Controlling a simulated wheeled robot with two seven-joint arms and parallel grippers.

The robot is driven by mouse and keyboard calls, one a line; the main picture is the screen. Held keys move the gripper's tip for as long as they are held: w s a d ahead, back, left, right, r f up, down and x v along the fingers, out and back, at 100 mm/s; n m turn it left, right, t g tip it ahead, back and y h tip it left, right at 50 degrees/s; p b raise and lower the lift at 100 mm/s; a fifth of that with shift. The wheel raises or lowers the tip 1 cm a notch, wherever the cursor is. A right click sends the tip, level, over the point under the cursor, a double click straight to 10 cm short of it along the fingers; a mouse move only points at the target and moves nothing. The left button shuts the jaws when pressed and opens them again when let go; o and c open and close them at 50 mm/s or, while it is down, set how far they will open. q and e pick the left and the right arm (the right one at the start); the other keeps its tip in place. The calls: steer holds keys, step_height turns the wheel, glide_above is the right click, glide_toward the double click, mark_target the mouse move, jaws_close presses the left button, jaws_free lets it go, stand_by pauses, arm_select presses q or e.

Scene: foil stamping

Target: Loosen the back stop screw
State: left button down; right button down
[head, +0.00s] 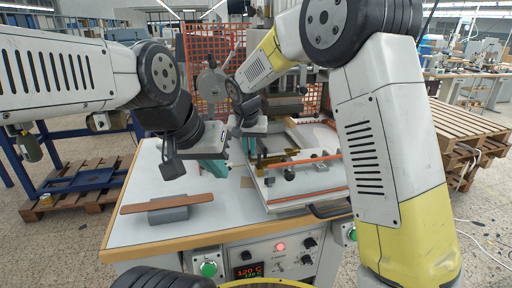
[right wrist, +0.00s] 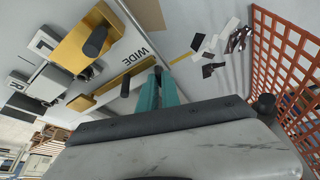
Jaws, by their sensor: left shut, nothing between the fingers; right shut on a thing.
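My right gripper (head: 250,147) is over the white press bed, at its left end. In the right wrist view its teal fingers (right wrist: 155,92) point down to the end of a narrow gold bar (right wrist: 113,84). They are shut on a small dark knob (right wrist: 157,70), which looks like the back stop screw and is mostly hidden by the fingers. Another black knob (right wrist: 125,87) stands on the same bar. My left gripper (head: 207,170) is shut and empty above the table's left side.
A wooden strip (head: 160,204) lies on a grey block (head: 168,215) on the white table (head: 232,212). Red-brown rails (head: 305,198) edge the bed. An orange mesh guard (right wrist: 288,50) and scattered foil scraps (right wrist: 208,52) are to the right in the wrist view.

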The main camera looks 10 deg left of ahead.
steer(key=shift+d+n+g+y, duration=0.1)
steer(key=shift+n+g+y, duration=0.4)
steer(key=shift+n, duration=1.4)
steer(key=shift+y, duration=0.3)
steer(key=c, duration=1.8)
jaws_free()
steer(key=shift+c, duration=0.2)
steer(key=shift+r, duration=0.1)
steer(key=v, duration=0.7)
steer(key=shift+s+r, duration=0.2)
steer(key=shift+s, duration=0.05)
steer(key=shift+t, duration=0.3)
